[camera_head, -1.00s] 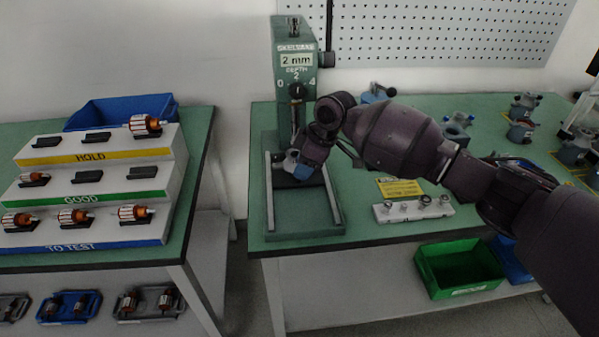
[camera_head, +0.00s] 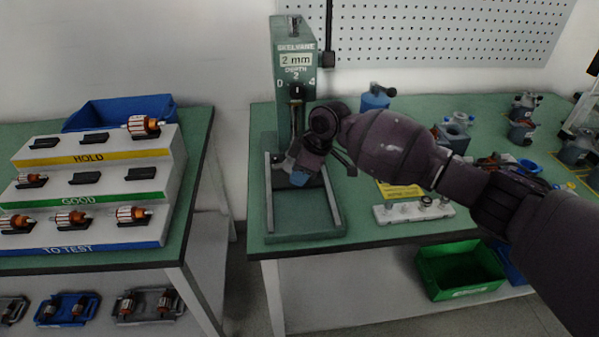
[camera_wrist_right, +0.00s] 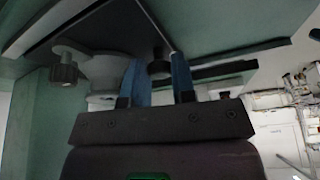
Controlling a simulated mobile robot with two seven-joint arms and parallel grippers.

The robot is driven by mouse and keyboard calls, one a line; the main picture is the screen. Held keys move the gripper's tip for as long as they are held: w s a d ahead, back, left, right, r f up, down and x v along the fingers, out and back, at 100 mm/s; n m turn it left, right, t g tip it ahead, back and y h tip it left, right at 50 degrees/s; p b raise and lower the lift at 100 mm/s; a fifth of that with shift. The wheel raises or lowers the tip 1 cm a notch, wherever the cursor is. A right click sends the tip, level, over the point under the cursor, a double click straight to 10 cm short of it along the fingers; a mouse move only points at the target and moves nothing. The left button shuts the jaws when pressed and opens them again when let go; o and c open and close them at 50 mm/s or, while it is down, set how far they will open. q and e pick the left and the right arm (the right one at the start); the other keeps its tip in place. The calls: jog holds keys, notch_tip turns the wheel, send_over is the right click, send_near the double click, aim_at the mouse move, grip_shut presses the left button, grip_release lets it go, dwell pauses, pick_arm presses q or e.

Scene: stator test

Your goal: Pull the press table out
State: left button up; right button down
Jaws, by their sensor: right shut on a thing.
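The green press (camera_head: 294,95) stands upright at the left end of the right bench, with a "2 mm" depth label. Its base (camera_head: 305,236) carries two pale rails running toward the bench's front edge. The press table lies low between the rails, mostly hidden by my right gripper (camera_head: 299,180) in the head view. In the right wrist view, the blue fingers of the right gripper (camera_wrist_right: 161,80) are closed around a small dark handle (camera_wrist_right: 158,68) beside a dark flat plate (camera_wrist_right: 118,32). My left gripper is not in view.
A white block with round parts (camera_head: 413,209) and a yellow sign lie right of the press. Motor parts (camera_head: 520,118) stand farther right. A stepped rack of rotors (camera_head: 90,190) is on the left bench. A green bin (camera_head: 460,270) sits below. The front of the press base is clear.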

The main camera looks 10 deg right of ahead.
jog(key=shift+s+r, duration=0.1)
jog(key=shift+s, duration=0.05)
jog(key=shift+s+r+p, duration=0.3)
jog(key=shift+s+p, duration=0.65)
jog(key=shift+p, duration=0.05)
jog(key=s+p, duration=0.3)
jog(key=s, duration=0.1)
jog(key=shift+s, duration=0.3)
jog(key=s+p, duration=0.5)
jog(key=s, duration=0.2)
jog(key=shift+f+p, duration=0.2)
jog(key=shift+p, duration=0.1)
jog(key=shift+s+f, duration=0.1)
jog(key=shift+s, duration=0.1)
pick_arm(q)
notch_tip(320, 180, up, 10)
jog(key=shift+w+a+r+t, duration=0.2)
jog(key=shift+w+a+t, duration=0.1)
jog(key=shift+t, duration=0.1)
pick_arm(e)
jog(key=shift+f, duration=0.15)
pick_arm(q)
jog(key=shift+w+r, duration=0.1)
pick_arm(e)
jog(key=shift+s+a, duration=0.1)
